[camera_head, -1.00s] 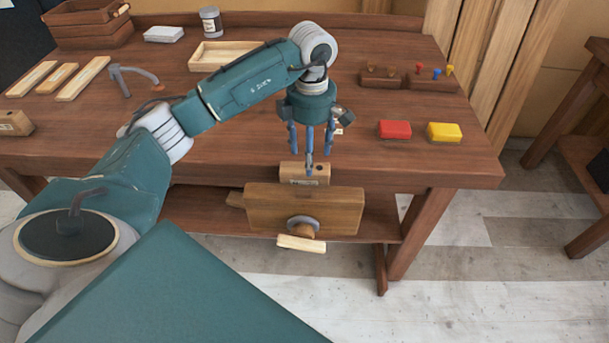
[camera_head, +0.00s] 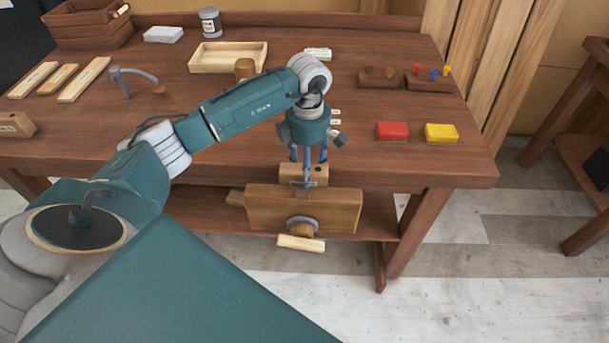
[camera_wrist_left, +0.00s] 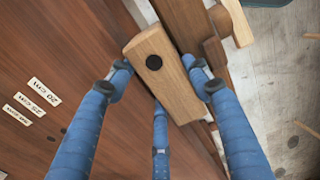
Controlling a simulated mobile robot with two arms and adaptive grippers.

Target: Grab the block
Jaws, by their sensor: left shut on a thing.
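The block (camera_head: 318,172) is light wood and sits at the front edge of the workbench, just above the wooden vise. In the left wrist view the block (camera_wrist_left: 165,75) shows a dark round hole near one end. My left gripper (camera_head: 306,176) points down at the block from above. In the left wrist view the blue fingers of the left gripper (camera_wrist_left: 160,92) stand on both sides of the block, with a third finger below, and they are shut on it. My right gripper is not in view.
The wooden vise (camera_head: 270,208) hangs at the bench front, close beside the block. A red block (camera_head: 391,130) and a yellow block (camera_head: 441,133) lie to the right on the workbench (camera_head: 240,150). Small labels (camera_wrist_left: 30,105) lie on the bench. A shallow tray (camera_head: 198,62) stands further back.

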